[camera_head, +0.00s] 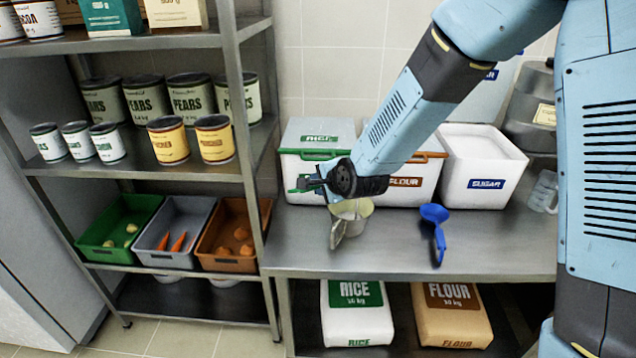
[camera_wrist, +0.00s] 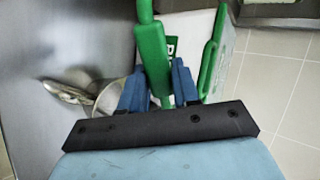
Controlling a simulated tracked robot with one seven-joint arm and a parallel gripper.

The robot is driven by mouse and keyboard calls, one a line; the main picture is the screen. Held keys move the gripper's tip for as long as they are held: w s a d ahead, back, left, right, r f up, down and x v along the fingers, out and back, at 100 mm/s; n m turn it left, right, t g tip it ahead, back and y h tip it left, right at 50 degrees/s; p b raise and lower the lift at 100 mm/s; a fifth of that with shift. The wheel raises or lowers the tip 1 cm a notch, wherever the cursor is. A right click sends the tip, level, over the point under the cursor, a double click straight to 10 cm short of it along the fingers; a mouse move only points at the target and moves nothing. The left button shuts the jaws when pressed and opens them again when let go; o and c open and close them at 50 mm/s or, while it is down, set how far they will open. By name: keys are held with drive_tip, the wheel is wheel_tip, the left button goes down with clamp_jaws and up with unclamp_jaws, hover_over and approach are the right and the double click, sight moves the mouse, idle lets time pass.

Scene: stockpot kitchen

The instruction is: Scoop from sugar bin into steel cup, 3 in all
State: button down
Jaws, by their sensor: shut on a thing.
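The sugar bin (camera_head: 456,184), white with a blue SUGAR label, stands at the back right of the steel counter, full to a white top. The steel cup (camera_head: 356,210) stands at the counter's left, partly behind my gripper; its side also shows in the wrist view (camera_wrist: 108,99). My gripper (camera_head: 310,184) is at the left, in front of the rice bin and just above and left of the cup. It is shut on a green handle (camera_wrist: 152,55), whose far end is cut off in the wrist view. A blue scoop (camera_head: 436,214) lies on the counter in front of the sugar bin.
The rice bin (camera_head: 318,136) with green trim and the flour bin (camera_head: 410,188) with brown trim stand along the back. A clear measuring jug (camera_head: 543,191) stands right of the sugar bin. A shelf rack (camera_head: 238,110) stands at left. The front counter is mostly clear.

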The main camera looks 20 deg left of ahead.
drive_tip(key=t+y, duration=0.2)
drive_tip(key=s+d+f+t+y, duration=0.1)
drive_tip(key=t+y, duration=0.1)
drive_tip(key=s+d+f+t+y, duration=0.1)
drive_tip(key=t+y, duration=0.1)
drive_tip(key=shift+s+d, duration=0.25)
idle(0.7)
drive_tip(key=shift+w+a, duration=0.1)
drive_tip(key=shift+w+a+r+g+h, duration=0.4)
drive_tip(key=shift+a+g+h, duration=0.05)
drive_tip(key=shift+g+h, duration=0.65)
drive_tip(key=shift+w+a+r+g+h, duration=0.35)
drive_tip(key=shift+a+g+h, duration=0.05)
drive_tip(key=shift+g+h, duration=0.7)
drive_tip(key=shift+w+a+r+g+h, duration=0.4)
drive_tip(key=shift+a+g+h, duration=0.05)
drive_tip(key=shift+g+h, duration=0.6)
drive_tip(key=shift+w+a+f+g+h, duration=0.1)
drive_tip(key=shift+w+a+g+h, duration=0.15)
drive_tip(key=shift+g+h, duration=0.45)
drive_tip(key=shift+f+g+h, duration=0.15)
drive_tip(key=shift+g+h, duration=0.1)
drive_tip(key=shift+g, duration=0.1)
